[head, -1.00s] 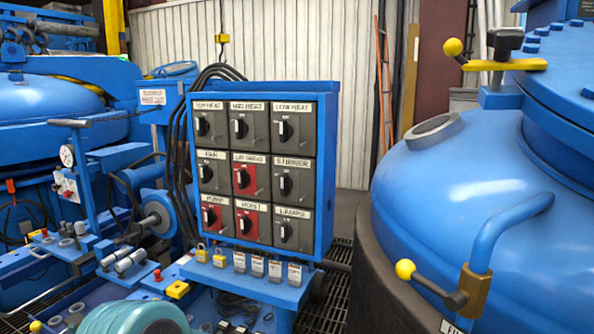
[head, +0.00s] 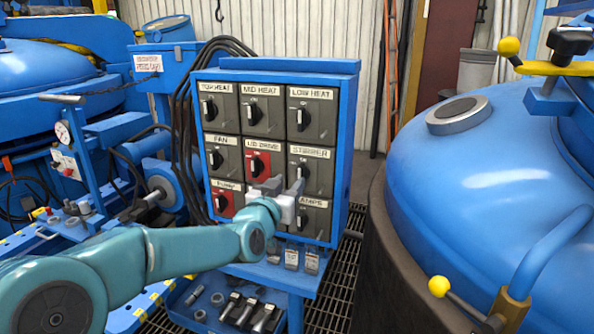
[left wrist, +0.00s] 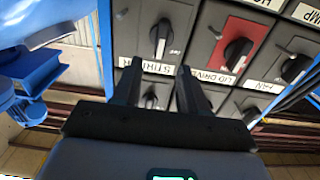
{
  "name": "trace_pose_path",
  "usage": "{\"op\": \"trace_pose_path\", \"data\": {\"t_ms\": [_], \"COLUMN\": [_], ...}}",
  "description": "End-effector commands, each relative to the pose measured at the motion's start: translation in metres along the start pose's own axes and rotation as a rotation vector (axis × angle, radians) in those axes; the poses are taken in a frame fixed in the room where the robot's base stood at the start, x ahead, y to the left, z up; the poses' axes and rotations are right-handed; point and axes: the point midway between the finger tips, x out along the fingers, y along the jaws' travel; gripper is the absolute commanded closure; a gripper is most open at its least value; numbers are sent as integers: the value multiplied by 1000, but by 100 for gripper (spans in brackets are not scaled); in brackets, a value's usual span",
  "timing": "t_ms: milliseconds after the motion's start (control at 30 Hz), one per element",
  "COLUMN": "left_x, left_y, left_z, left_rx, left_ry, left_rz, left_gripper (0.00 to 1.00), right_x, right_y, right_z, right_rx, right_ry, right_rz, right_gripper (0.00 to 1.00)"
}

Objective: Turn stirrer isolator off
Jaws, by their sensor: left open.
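The stirrer isolator (head: 303,172) is a dark rotary switch on a grey plate, in the right column and middle row of the blue switch panel (head: 345,150). Its knob also shows in the left wrist view (left wrist: 161,38), above its upside-down label and roughly upright. The small position marks are too small to read. My left gripper (head: 285,186) is open and empty, in front of the panel, just below and left of the stirrer switch in the head view. In the left wrist view its fingers (left wrist: 158,70) stand either side of the stirrer label. Contact cannot be told. My right gripper is out of view.
The red lid drive switch (head: 259,165) is left of the stirrer, the low heat switch (head: 303,115) above it. My arm partly hides the hoist and lamps switches. A blue domed vessel (head: 470,180) stands close on the right.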

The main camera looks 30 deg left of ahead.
Motion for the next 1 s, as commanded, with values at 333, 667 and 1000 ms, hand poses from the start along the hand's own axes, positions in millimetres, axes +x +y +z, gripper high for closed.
{"op": "trace_pose_path", "data": {"t_ms": [333,667,1000], "left_x": [63,72,71], "left_y": [-2,-5,-4], "left_z": [0,1,1], "left_rx": [0,1,0], "left_ry": [-1,-1,-1], "left_rz": [0,-1,0], "left_gripper": [57,57,100], "right_x": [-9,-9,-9], "right_y": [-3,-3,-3], "right_z": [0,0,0], "right_rx": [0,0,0], "right_ry": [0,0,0], "right_rz": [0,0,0], "right_gripper": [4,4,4]}}
